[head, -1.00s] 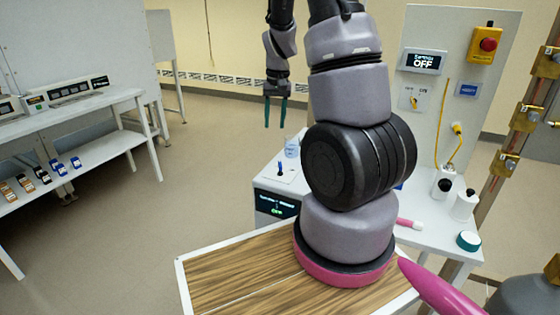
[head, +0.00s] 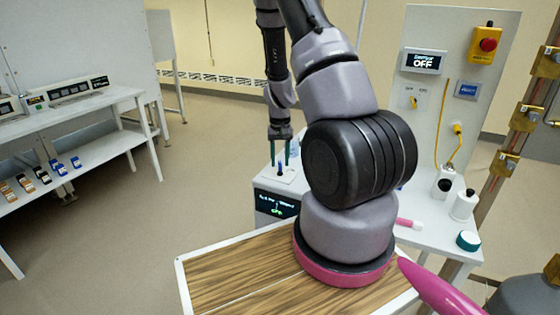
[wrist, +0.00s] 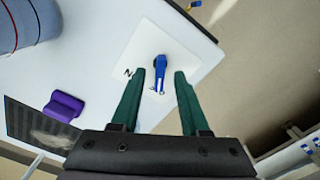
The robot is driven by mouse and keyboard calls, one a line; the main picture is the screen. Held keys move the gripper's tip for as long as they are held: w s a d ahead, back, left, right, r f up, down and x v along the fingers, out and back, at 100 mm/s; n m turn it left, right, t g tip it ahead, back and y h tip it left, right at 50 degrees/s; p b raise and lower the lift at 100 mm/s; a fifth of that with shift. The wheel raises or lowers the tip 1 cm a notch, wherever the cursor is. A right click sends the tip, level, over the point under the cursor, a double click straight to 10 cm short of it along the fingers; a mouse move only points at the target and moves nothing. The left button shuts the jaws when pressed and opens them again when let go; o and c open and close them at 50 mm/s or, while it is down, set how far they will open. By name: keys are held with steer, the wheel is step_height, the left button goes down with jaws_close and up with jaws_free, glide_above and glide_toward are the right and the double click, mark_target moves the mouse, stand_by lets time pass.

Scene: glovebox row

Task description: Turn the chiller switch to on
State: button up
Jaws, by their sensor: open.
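The chiller switch is a small blue lever (wrist: 160,68) on a white square plate (wrist: 182,46) on top of the white bench unit. It also shows in the head view (head: 280,168). My gripper (wrist: 160,74) is open, with its two green fingers pointing down on either side of the blue lever and a gap to each. In the head view my gripper (head: 280,160) hangs just above the plate. Letters are printed on the plate near the lever, partly hidden by a finger. The dark display (head: 276,204) on the unit's front reads OFF in its lower line.
A purple block (wrist: 64,106) and a large blue-grey cylinder (wrist: 28,22) stand on the same top, left in the wrist view. A back panel carries another OFF display (head: 423,61) and a red button (head: 488,44). White bottles (head: 464,205) stand at the right.

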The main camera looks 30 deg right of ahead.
steer(key=shift+f, duration=0.25)
jaws_close()
steer(key=shift+m, duration=2.8)
